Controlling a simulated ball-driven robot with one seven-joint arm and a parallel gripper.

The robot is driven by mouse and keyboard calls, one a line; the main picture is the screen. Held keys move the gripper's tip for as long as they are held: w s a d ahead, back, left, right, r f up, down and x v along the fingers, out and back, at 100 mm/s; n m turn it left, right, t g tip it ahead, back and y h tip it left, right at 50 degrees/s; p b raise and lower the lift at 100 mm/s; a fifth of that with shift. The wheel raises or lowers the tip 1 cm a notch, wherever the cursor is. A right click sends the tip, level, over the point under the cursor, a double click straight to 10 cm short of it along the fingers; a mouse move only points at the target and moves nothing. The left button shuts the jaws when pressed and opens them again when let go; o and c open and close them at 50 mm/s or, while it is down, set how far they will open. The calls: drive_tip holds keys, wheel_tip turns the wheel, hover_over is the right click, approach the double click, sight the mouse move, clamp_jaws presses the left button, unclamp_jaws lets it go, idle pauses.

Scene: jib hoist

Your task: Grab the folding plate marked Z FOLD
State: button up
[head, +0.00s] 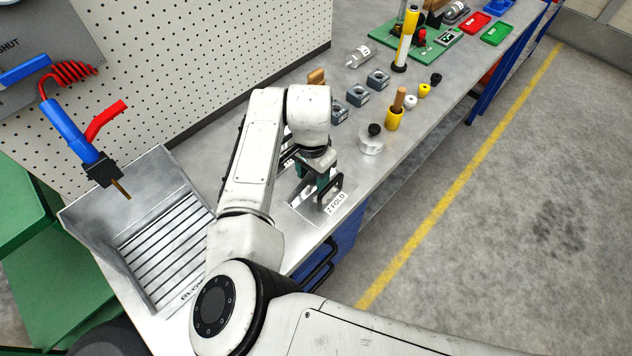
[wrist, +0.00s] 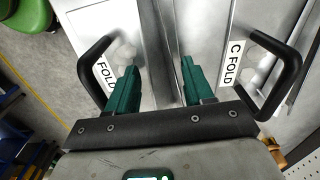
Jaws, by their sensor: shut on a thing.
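The folding plate (head: 303,207) lies on the bench with its black handle (head: 331,190) and white label Z FOLD at its front end. In the wrist view its label (wrist: 106,76) is partly covered and reads only FOLD, beside its handle (wrist: 84,64). My gripper (head: 323,181) is down at this plate, its green fingers closed on a narrow grey upright part between them. My gripper also shows in the wrist view (wrist: 160,85). That part appears to belong to the Z FOLD plate, but its join is hidden. A second plate marked C FOLD (wrist: 230,64) stands to the right in the wrist view.
A grey tray with slats (head: 160,240) is left of my arm. A round metal weight with a black knob (head: 371,143), a yellow holder (head: 394,119) and grey blocks (head: 357,96) stand farther along the bench. The floor right of the bench is clear.

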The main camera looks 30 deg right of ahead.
clamp_jaws()
drive_tip(key=shift+r, duration=0.1)
drive_tip(key=shift+r, duration=0.1)
